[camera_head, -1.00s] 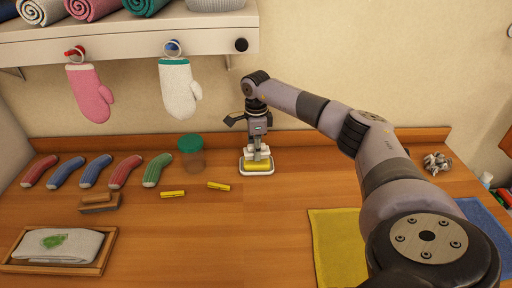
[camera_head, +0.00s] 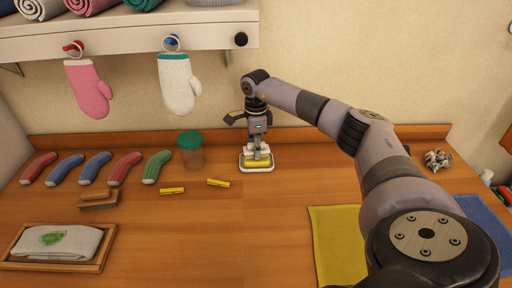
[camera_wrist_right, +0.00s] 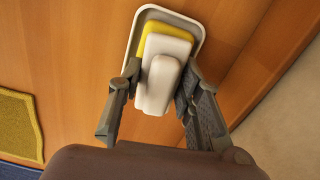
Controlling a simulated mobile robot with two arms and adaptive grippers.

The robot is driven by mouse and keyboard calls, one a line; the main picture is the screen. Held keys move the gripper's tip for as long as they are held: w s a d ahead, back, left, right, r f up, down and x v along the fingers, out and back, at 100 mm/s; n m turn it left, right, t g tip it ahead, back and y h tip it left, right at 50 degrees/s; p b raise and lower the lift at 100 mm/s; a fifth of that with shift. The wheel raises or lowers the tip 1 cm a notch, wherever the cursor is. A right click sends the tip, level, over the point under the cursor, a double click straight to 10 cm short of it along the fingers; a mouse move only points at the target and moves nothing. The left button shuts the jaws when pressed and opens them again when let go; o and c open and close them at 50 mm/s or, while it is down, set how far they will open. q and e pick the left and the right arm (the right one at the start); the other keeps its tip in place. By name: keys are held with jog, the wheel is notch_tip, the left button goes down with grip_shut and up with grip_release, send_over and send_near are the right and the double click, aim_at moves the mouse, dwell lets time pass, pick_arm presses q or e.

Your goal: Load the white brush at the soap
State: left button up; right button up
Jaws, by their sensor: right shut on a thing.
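The yellow soap (camera_head: 258,163) lies in a white dish (camera_head: 243,169) near the back of the counter; it also shows in the right wrist view (camera_wrist_right: 144,33). My right gripper (camera_head: 257,147) is directly above it. In the right wrist view the gripper (camera_wrist_right: 157,88) has its fingers on both sides of the white brush (camera_wrist_right: 166,48), shut on it. The brush is over the soap and covers most of it; I cannot tell whether its underside touches the soap. My left gripper is not in view.
A green-lidded jar (camera_head: 191,152) stands left of the dish. Two yellow pegs (camera_head: 218,183), a brown brush (camera_head: 99,200) and several socks (camera_head: 157,166) lie further left. A framed tray (camera_head: 104,251) with a stained cloth is at front left. The middle front is clear.

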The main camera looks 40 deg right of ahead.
jog(key=shift+f, duration=0.45)
dwell(1.1)
jog(key=shift+r+p, duration=2.55)
jog(key=shift+r, duration=1)
jog(key=shift+s+f, duration=0.1)
jog(key=shift+f, duration=0.05)
